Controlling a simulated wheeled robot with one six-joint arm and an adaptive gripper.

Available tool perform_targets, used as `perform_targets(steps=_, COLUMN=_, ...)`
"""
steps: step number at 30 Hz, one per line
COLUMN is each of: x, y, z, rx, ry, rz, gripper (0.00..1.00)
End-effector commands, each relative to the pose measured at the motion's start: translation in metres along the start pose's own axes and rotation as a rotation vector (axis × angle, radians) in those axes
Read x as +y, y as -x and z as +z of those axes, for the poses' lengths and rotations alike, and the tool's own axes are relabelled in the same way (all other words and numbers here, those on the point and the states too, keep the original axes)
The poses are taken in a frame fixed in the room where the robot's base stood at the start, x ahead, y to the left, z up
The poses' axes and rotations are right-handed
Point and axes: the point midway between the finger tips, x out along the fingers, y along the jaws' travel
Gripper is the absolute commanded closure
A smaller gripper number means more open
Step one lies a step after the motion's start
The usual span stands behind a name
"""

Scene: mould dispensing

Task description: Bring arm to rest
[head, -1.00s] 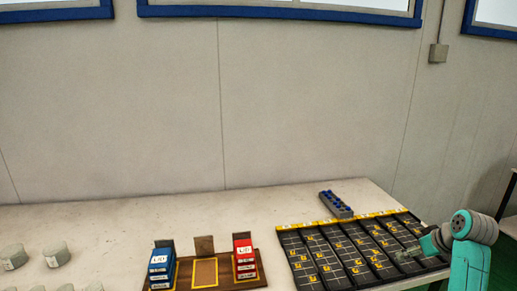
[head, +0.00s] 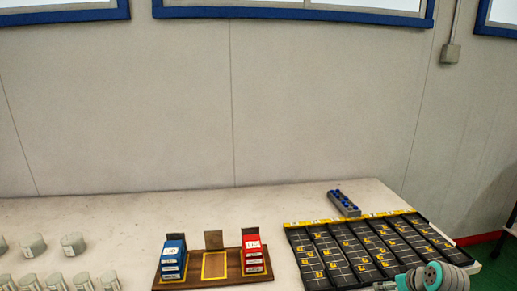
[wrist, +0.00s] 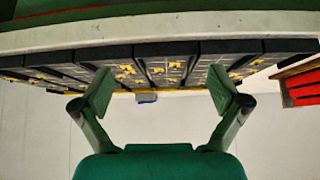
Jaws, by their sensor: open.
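My gripper (wrist: 163,96) is open and empty in the wrist view, its two green fingers spread wide. In that view the black sorting trays (wrist: 190,48) with yellow marks lie beyond the fingers, and nothing is between the fingertips. In the head view my arm's grey and teal joint shows at the bottom right, in front of the near right part of the black trays (head: 345,262). The gripper's fingers cannot be made out clearly there.
A wooden stand (head: 190,280) holds a blue box stack (head: 173,262) and a red box stack (head: 254,255), with an empty yellow-outlined spot between. Several grey cylinders (head: 73,244) stand at the left. A blue-topped rack (head: 343,203) sits behind the trays. The table's (head: 110,215) back strip is clear.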

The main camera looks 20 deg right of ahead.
Motion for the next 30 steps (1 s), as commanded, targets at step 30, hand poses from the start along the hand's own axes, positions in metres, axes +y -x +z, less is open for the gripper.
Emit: perform_targets(steps=30, x=-0.247, y=0.024, z=0.261, rx=0.311, ry=0.025, rz=-0.002, gripper=0.02)
